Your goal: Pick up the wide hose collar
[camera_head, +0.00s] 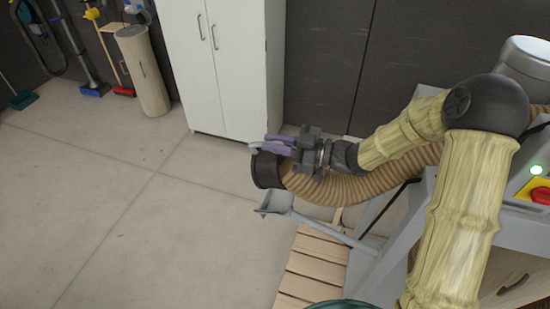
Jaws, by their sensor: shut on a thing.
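The wide hose collar (266,171) is a dark ring at the open left end of a tan ribbed hose (340,188), near the middle of the view. My gripper (267,147), with purple-grey fingers, reaches in from the right. Its fingertips are at the collar's upper rim and shut on it. The exact contact is small and partly hidden by the fingers. The collar's opening faces left. The hose runs right, behind and below my arm, still joined to the collar.
A grey cradle (275,202) on a strut is just below the collar. A wooden slatted surface (308,270) lies lower down. A white cabinet (215,60) stands behind, with a beige bin (143,75) and brooms at upper left. The concrete floor at left is clear.

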